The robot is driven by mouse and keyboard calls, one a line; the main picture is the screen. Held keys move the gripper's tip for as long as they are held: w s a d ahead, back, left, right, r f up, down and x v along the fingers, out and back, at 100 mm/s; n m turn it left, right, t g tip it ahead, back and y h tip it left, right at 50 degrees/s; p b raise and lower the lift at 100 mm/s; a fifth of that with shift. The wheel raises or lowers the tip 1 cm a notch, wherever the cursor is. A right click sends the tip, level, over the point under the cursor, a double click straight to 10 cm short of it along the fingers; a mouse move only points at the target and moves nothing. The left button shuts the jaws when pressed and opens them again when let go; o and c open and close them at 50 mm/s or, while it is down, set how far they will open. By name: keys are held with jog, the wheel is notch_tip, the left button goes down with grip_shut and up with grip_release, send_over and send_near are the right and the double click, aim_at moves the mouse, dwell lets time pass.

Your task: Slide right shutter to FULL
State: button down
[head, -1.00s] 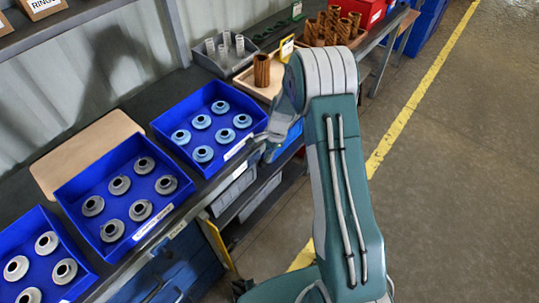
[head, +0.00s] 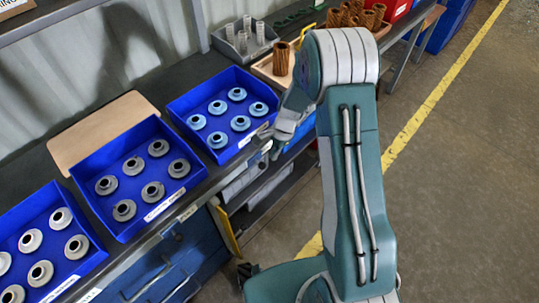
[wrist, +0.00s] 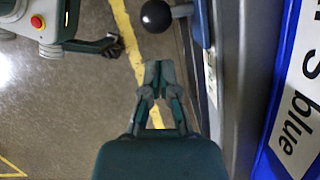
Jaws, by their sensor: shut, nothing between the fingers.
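My gripper (head: 268,147) is at the front edge of the bench, beside the right blue tray in the head view. In the wrist view my gripper (wrist: 160,74) has its fingertips together with nothing between them, above the floor and just outside the bench edge. A black ball knob (wrist: 156,15) on a short metal rod sticks out from the bench front, beyond the fingertips and apart from them. I cannot tell from these frames whether it belongs to the right shutter. No shutter panel or FULL mark can be made out.
Blue trays (head: 244,142) of ring-shaped parts stand along the bench, the right one with pale blue parts. A wooden board (head: 66,152) lies behind them. A grey bin (head: 222,45) and brown cartridges (head: 281,62) are farther back. The floor beside a yellow line (head: 424,105) is clear.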

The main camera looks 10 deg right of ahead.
jog(key=d+v, duration=0.2)
jog(key=v, duration=0.9)
jog(key=shift+w+f, duration=0.3)
jog(key=shift+a, duration=0.15)
jog(key=s+r+n+t+h, duration=0.1)
jog(key=s+r+n+t, duration=0.15)
jog(key=s+r, duration=0.45)
jog(key=s+r+n+t+h, duration=0.1)
jog(key=s+r+n, duration=0.25)
jog(key=r, duration=0.65)
jog(key=s+r+n+t, duration=0.1)
jog(key=s+r+n, duration=0.2)
jog(key=s, duration=0.4)
jog(key=s+r+n+t+h, duration=0.1)
jog(key=s+r+n+t, duration=0.1)
jog(key=s, duration=0.5)
jog(key=shift+s+d+r+n, duration=0.3)
jog(key=shift+r+n, duration=0.4)
jog(key=shift+n, duration=0.3)
jog(key=shift+t, duration=0.25)
